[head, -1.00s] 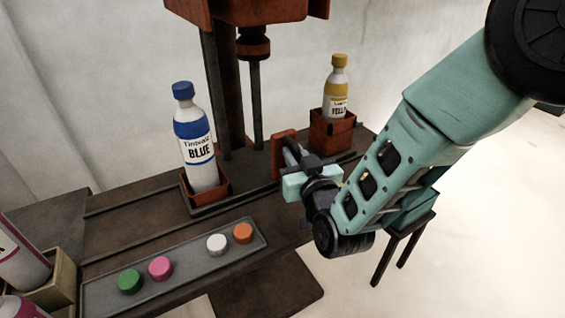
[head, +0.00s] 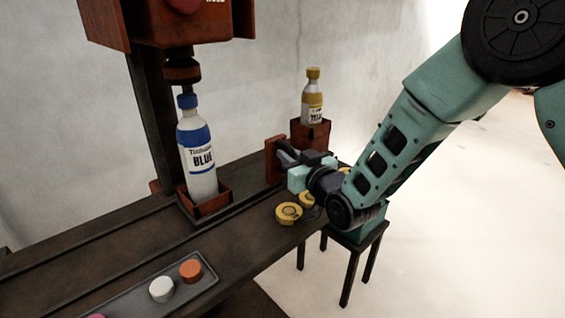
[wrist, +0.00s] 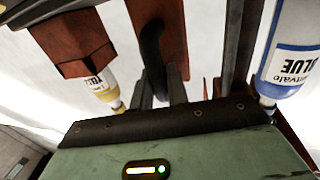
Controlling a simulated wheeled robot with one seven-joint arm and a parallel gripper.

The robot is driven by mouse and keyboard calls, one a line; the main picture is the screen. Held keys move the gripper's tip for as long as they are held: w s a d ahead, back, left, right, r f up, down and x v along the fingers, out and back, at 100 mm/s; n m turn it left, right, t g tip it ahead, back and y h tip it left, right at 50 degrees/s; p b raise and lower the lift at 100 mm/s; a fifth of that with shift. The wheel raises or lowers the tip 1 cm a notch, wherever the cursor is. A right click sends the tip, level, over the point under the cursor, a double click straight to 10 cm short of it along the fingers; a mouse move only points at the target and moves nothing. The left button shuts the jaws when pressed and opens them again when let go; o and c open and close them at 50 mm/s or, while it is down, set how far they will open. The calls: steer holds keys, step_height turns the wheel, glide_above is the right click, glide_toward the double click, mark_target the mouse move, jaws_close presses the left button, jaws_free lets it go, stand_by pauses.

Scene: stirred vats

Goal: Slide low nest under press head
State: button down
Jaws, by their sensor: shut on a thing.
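The low rust-red nest (head: 213,203) holds an upright blue-labelled bottle (head: 200,165) on the bench. The press head (head: 182,70) hangs above; in the head view the bottle's blue cap lines up just below it, without clear contact. A taller nest (head: 310,135) to the right holds a yellow-capped bottle (head: 312,103). Between the nests stands a rust-red plate (head: 274,160) with a dark handle (wrist: 152,55). My gripper (head: 290,160) is shut on this handle. The blue bottle (wrist: 290,60) and yellow bottle (wrist: 101,85) also show in the wrist view.
A grey tray (head: 125,315) with coloured caps lies at the bench's front left. Round yellow pieces (head: 288,212) lie on the bench beside my arm. A dark stool (head: 355,240) stands at the right. Dark rails (head: 90,225) run along the bench.

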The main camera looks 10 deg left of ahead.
steer(key=shift+w+d, duration=0.25)
steer(key=c, duration=1.4)
jaws_free()
steer(key=shift+s, duration=0.2)
steer(key=b+v, duration=0.1)
steer(key=v, duration=1.6)
steer(key=shift+b, duration=0.4)
steer(key=shift+d+f, duration=0.1)
